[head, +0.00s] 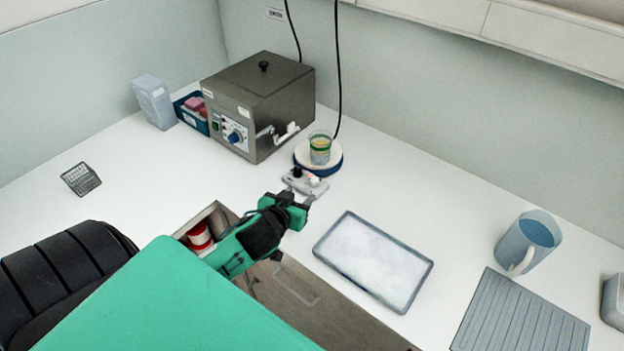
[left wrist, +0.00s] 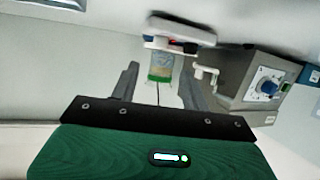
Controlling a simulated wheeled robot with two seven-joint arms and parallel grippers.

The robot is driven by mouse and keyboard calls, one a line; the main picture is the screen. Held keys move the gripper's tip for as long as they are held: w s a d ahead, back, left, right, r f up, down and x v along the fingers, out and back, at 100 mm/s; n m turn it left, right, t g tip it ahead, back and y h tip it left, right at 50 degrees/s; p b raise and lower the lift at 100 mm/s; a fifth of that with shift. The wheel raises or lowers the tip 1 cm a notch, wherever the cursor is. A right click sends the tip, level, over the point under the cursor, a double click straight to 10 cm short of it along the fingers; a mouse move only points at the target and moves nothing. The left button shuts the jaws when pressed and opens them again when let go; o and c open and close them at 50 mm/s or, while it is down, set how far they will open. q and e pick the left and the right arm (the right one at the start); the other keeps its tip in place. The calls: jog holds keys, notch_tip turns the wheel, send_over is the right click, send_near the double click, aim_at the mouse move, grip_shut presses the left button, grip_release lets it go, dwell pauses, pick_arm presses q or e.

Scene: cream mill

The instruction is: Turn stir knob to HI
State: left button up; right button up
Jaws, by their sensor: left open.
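The stirrer (head: 303,157) stands on the white bench, with a round white top and a blue rim. A beaker (head: 320,150) with a green band and yellowish contents stands on it. Its light front panel (head: 303,186) carries a black knob (head: 297,172) and a pale knob (head: 315,182); their markings are too small to read. My left gripper (head: 300,201) is just in front of the panel, open and empty. In the left wrist view, the stirrer's panel (left wrist: 160,41) appears upside down beyond the spread fingers (left wrist: 158,88). My right gripper is out of view.
A steel heater box (head: 255,95) with a dial and a side tap stands behind left. A shallow tray (head: 373,262) lies to the right, with a jug (head: 530,240) and a ribbed mat (head: 520,315) farther right. An open drawer (head: 215,212) holds a red-and-white item.

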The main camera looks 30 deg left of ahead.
aim_at(313, 182)
pick_arm(q)
jog(key=x, duration=0.4)
jog(key=shift+w+r+p, duration=0.1)
jog(key=shift+p, duration=0.25)
jog(key=p+x, duration=0.1)
jog(key=x, duration=0.3)
jog(key=shift+w+f, duration=0.2)
jog(key=shift+w+a+f, duration=0.1)
jog(key=shift+w+f, duration=0.05)
jog(key=shift+w, duration=0.15)
jog(key=shift+w+f, duration=0.15)
jog(key=shift+w, duration=0.05)
jog(key=c, duration=1)
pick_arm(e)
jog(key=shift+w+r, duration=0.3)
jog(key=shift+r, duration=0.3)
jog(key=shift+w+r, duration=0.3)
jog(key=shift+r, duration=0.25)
